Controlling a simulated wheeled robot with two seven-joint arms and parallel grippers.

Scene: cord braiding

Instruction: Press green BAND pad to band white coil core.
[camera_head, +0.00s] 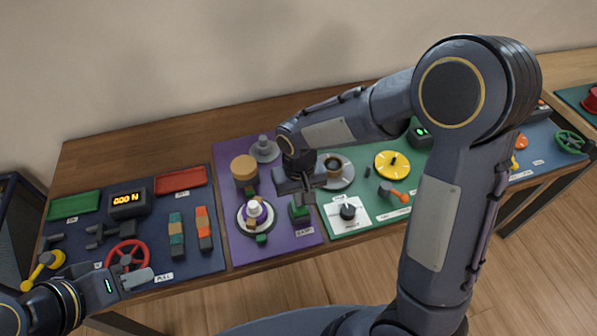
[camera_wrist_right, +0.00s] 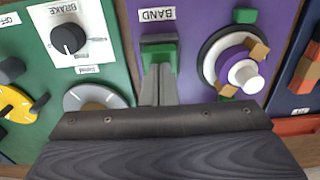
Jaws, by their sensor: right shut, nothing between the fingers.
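The green BAND pad (camera_wrist_right: 158,50) is on the purple panel beside its BAND label (camera_wrist_right: 156,14) in the right wrist view; it also shows in the head view (camera_head: 299,212). My right gripper (camera_wrist_right: 158,78) is shut and empty, with its fingertips at the pad's near edge; whether they touch it I cannot tell. The white coil core (camera_wrist_right: 248,80) stands to the right in the wrist view, on a purple disc in a white and dark ring, with tan and green blocks around it. It also shows in the head view (camera_head: 254,208). My left gripper (camera_head: 137,279) is near the red wheel, its jaw opening unclear.
The red wheel (camera_head: 127,256) and orange display (camera_head: 128,202) are on the dark blue panel at left. A tan cylinder (camera_head: 244,168) stands behind the coil. The BRAKE knob (camera_head: 347,212) and yellow dial (camera_head: 392,165) are on the green panel. My right arm hides part of the table.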

